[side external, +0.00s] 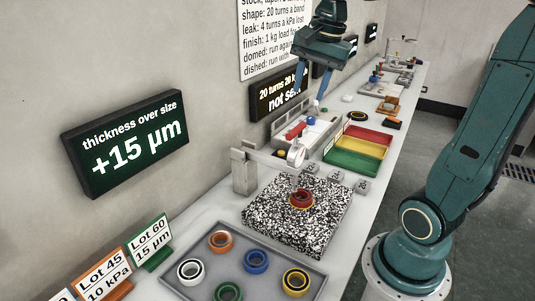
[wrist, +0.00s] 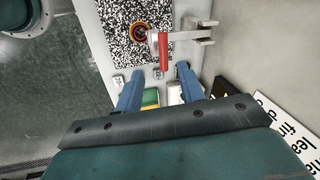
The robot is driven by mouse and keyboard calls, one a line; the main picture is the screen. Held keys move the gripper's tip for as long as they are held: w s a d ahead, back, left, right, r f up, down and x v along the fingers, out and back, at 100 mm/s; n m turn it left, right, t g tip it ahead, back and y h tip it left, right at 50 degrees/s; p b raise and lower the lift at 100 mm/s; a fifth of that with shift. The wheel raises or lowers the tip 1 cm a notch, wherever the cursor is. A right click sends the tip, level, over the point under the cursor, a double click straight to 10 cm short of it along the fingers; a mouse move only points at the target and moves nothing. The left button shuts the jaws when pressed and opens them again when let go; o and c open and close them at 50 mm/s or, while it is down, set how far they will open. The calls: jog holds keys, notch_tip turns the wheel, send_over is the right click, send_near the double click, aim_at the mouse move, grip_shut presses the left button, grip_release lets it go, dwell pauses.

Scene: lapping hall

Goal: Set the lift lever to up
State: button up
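A red bar (wrist: 163,52), which looks like the lift lever, is beside the gauge head on the grey gauge stand (wrist: 195,32) in the wrist view. In the side view a red bar (side external: 295,129) shows just behind the white round dial (side external: 297,155); I cannot tell surely whether it is up or down. My gripper (side external: 310,95) is above the bench behind the gauge, fingers pointing down and apart. In the wrist view its blue fingers (wrist: 160,68) are apart with nothing held between them. The bar is apart from both fingers.
A speckled plate (side external: 285,225) carries a red and yellow ring (side external: 302,199) under the gauge. Small grey weights (side external: 336,176) and a coloured tray (side external: 345,164) stand close by. A grey ring tray (side external: 260,287) is in front. The wall with its displays (side external: 125,142) bounds the left.

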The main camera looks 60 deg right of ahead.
aim_at(298, 127)
jog(key=w+f, duration=0.1)
jog(key=f, duration=0.2)
jog(key=w+d+f+m, duration=0.1)
jog(key=f, duration=0.3)
jog(key=w+d+f+m, duration=0.1)
jog(key=f, duration=0.2)
jog(key=shift+d+f, duration=0.2)
jog(key=shift+f, duration=0.05)
jog(key=shift+a+r, duration=0.1)
